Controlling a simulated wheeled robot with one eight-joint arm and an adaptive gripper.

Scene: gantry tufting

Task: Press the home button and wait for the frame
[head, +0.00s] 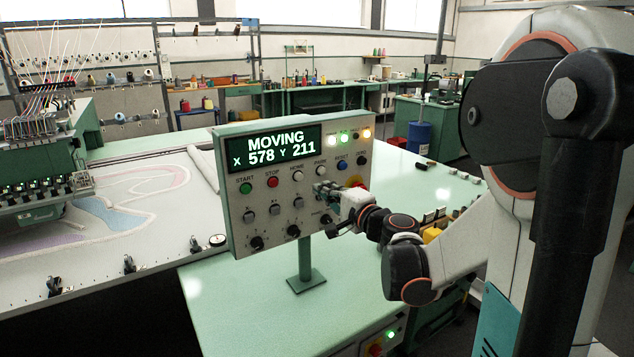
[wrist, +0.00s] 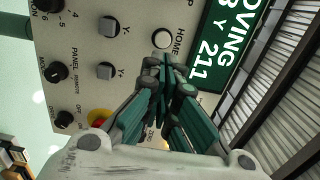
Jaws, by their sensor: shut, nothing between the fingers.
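The control panel (head: 240,215) stands on a post on the pale green table. Its display (head: 275,148) reads "MOVING X 578 Y 211", and part of that text also shows in the wrist view (wrist: 232,50). The white HOME button (head: 298,176) is uncovered, and it also shows in the wrist view (wrist: 162,38). My gripper (head: 320,188) is shut and empty in front of the panel, right of and below HOME. In the wrist view my fingertips (wrist: 165,64) lie just beside the button. I cannot tell whether they touch the panel. The gantry machine (head: 40,150) with its thread cones is at the left.
A red stop knob (head: 357,182) on a yellow base sits at the panel's right edge, close behind my gripper. The patterned cloth bed (head: 120,215) spreads left of the panel. The green table (head: 235,310) is clear around the post.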

